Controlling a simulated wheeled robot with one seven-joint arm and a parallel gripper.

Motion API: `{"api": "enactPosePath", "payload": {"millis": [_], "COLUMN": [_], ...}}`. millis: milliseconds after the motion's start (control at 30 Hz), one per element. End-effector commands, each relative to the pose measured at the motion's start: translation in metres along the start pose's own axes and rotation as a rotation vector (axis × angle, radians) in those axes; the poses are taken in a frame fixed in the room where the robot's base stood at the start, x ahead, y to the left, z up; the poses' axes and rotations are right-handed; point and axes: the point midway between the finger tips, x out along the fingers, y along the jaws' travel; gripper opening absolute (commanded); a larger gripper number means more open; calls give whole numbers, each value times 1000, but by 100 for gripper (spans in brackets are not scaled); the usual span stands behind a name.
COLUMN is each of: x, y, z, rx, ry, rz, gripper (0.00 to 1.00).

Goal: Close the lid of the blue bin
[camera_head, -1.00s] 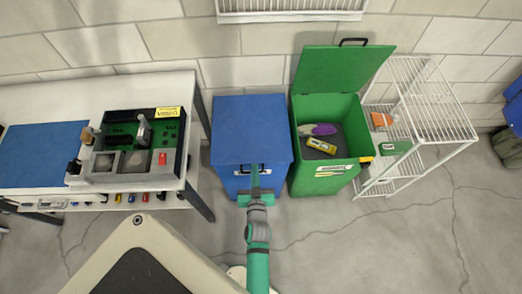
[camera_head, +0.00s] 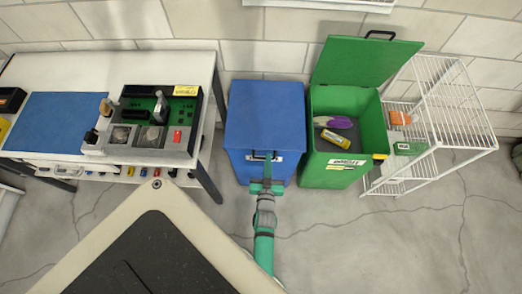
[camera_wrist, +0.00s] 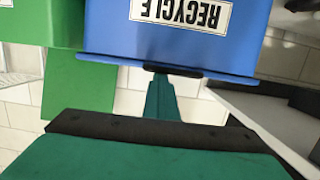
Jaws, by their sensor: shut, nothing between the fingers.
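The blue bin (camera_head: 262,115) stands between the workbench and the green bin, its blue lid lying flat over the top with no gap that I can see. In the wrist view, turned upside down, the blue bin's front (camera_wrist: 245,45) shows a white RECYCLE label, the lid's rim and a dark handle. My gripper (camera_head: 268,160) is shut and empty at the middle of the lid's front edge, by the handle. Its fingers (camera_wrist: 161,90) point at the handle in the wrist view; I cannot tell whether they touch it.
The green bin (camera_head: 320,165) stands close on the right with its lid up, holding a purple and a yellow item. A white wire rack (camera_head: 470,125) is beyond it. A workbench (camera_head: 206,85) with a blue mat and device stands on the left. The floor in front is clear.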

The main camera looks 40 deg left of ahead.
Motion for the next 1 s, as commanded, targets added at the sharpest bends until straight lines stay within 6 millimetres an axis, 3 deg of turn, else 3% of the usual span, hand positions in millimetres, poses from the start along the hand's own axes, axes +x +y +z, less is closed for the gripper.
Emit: {"api": "enactPosePath", "payload": {"millis": [33, 133, 267, 533, 633, 1000], "x": [-11, -11, -13, -22, -41, -85], "y": [-7, -10, -11, 1, 0, 1], "z": [38, 34, 20, -35, -14, 23], "rx": [-1, -2, -1, 2, 0, 1], "ry": [-82, -79, -64, -6, -13, -3], "rz": [-18, -23, -23, 5, 3, 2], "gripper": [0, 0, 0, 0, 0, 0]}}
